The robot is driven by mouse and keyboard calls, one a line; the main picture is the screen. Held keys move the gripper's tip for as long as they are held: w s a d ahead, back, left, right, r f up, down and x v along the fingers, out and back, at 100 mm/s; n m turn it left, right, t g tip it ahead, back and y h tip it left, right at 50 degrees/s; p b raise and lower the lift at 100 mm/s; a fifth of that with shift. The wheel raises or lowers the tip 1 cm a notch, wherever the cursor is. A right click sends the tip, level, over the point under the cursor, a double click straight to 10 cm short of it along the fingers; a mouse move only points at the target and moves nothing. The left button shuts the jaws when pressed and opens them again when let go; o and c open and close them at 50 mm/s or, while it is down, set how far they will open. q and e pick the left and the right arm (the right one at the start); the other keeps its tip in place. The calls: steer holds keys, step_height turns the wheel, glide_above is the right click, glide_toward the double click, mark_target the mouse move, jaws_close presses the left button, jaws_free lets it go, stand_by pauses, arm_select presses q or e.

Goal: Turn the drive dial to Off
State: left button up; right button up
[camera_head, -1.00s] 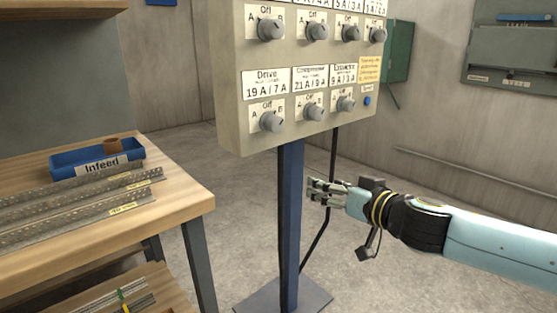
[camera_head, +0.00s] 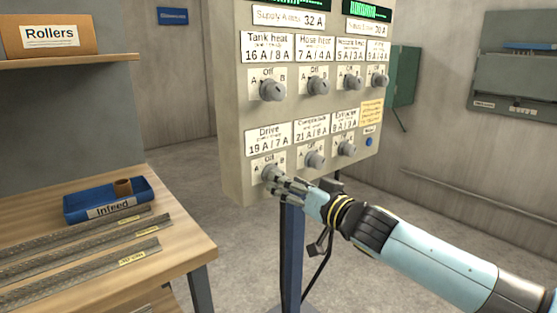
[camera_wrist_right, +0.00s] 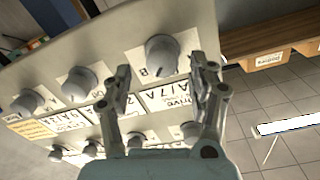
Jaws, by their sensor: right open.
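The drive dial (camera_head: 271,173) is a grey round knob at the lower left of the panel, under the Drive label (camera_head: 269,138). Off is printed above it, with A and B to the sides. Which mark it points at cannot be made out. My right gripper (camera_head: 273,187) is open, its fingertips close to the dial and partly covering its lower right. In the right wrist view, the dial (camera_wrist_right: 162,56) shows upside down between the two spread fingers (camera_wrist_right: 166,72), apparently untouched. My left gripper is out of view.
The compressor dial (camera_head: 314,159) and extractor dial (camera_head: 346,148) sit just right of the drive dial. A row of similar dials is above. A wooden bench (camera_head: 176,249) with a blue Infeed tray (camera_head: 78,209) stands left, clear of my arm.

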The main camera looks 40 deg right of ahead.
steer(key=shift+w+a+p, duration=0.15)
steer(key=shift+w+p, duration=0.45)
steer(key=shift+w, duration=0.35)
steer(key=shift+w+a+p, duration=0.1)
steer(key=shift+w+p, duration=0.45)
steer(key=shift+w, duration=0.4)
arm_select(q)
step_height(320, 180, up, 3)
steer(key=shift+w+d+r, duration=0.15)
